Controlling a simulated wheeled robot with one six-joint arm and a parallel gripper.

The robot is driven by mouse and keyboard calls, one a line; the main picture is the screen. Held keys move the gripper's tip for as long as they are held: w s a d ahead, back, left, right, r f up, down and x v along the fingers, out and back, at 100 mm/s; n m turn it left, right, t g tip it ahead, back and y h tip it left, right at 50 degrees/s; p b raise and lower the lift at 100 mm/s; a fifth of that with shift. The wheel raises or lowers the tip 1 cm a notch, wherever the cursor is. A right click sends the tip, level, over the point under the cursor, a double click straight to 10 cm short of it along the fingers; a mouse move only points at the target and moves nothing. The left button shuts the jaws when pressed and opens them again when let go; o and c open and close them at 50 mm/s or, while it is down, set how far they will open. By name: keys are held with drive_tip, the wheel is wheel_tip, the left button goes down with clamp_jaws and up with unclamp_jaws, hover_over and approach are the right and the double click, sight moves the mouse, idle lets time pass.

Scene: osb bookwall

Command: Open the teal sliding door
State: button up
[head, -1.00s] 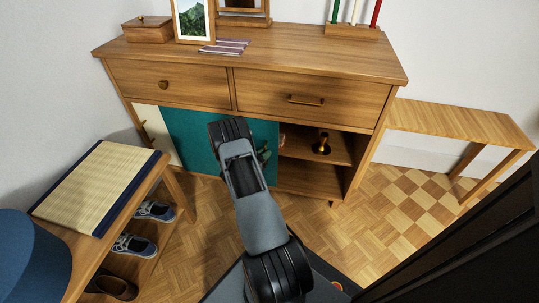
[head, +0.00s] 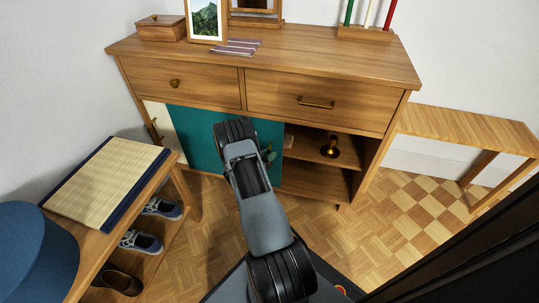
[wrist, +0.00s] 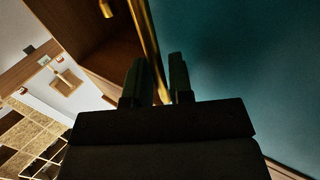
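The teal sliding door (head: 196,140) covers the left-middle of the wooden sideboard (head: 190,80), with an open compartment to its right. The door also fills the right of the wrist view (wrist: 250,70). A brass strip or handle (wrist: 146,35) runs along the door's edge. My gripper (wrist: 159,75) is at the door's right edge, its two dark fingers close together on either side of the brass strip. It seems shut on it, though finger contact is dark. In the head view my arm hides part of the door, and the gripper (head: 268,156) shows only partly.
The open compartment holds a dark and brass object (head: 330,148) on its shelf. A cream panel (head: 158,120) is left of the teal door. A bench with a tatami mat (head: 105,185) and shoes below stands at left. A low wooden table (head: 465,125) stands at right.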

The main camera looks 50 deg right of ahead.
drive_tip(key=w+a+p, duration=0.1)
drive_tip(key=a+p, duration=0.2)
drive_tip(key=a, duration=1)
drive_tip(key=shift+w+a, duration=0.3)
drive_tip(key=shift+w, duration=0.1)
